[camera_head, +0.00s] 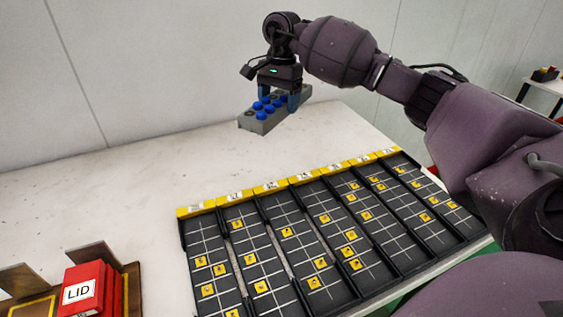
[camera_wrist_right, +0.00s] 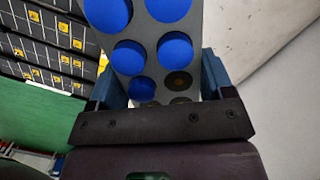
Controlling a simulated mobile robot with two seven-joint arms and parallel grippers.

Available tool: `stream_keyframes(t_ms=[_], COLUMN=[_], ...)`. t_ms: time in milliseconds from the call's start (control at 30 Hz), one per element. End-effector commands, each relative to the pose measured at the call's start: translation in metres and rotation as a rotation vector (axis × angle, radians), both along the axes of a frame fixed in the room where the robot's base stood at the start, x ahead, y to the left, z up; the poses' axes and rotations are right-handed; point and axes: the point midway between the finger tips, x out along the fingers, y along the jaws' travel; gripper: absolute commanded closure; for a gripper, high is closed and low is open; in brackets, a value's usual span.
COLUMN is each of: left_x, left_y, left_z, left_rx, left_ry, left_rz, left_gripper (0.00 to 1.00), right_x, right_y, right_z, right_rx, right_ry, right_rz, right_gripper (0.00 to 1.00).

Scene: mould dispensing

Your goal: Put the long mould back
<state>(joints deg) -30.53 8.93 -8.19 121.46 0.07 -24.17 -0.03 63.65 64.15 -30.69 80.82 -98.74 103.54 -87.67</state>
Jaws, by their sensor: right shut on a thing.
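The long mould (camera_head: 263,121) is a grey block with several blue round pieces on its top. My right gripper (camera_head: 279,93) is shut on it and holds it over the white table, beyond the black trays. In the right wrist view the mould (camera_wrist_right: 150,62) lies between the fingers of my right gripper (camera_wrist_right: 160,90). Blue pieces fill several of its round hollows there, and a few hollows close to the gripper show no blue. I cannot tell from the head view whether the mould touches the table. My left gripper is not in view.
A row of black gridded trays (camera_head: 205,236) with yellow labelled ends and small yellow pieces covers the table's front. A red box marked LID (camera_head: 82,290) stands in a brown wooden rack (camera_head: 133,285) at lower left. The white table (camera_head: 130,160) is clear at left and back.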

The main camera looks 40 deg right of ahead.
Motion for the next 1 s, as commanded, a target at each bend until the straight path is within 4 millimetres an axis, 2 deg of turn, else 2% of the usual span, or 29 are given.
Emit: stream_keyframes(t_ms=[33, 100, 233, 333, 800, 1000], left_x=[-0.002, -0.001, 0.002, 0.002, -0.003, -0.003], left_y=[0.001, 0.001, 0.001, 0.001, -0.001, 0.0], left_z=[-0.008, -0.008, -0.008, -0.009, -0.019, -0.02], left_rx=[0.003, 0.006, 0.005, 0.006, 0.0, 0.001], left_ry=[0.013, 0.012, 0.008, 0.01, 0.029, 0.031], left_rz=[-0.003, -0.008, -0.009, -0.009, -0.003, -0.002], left_gripper=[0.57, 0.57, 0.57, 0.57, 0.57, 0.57], right_x=[0.009, 0.016, 0.022, 0.024, 0.023, 0.023], right_y=[-0.013, -0.026, -0.039, -0.042, -0.041, -0.041], right_z=[-0.001, 0.005, 0.013, 0.006, -0.088, -0.118], right_rx=[0.0, 0.0, -0.001, -0.001, 0.0, 0.0], right_ry=[0.005, 0.003, -0.001, 0.0, 0.001, -0.001], right_rz=[-0.066, -0.141, -0.219, -0.238, -0.236, -0.234], right_gripper=[0.69, 0.69, 0.69, 0.69, 0.69, 0.69])
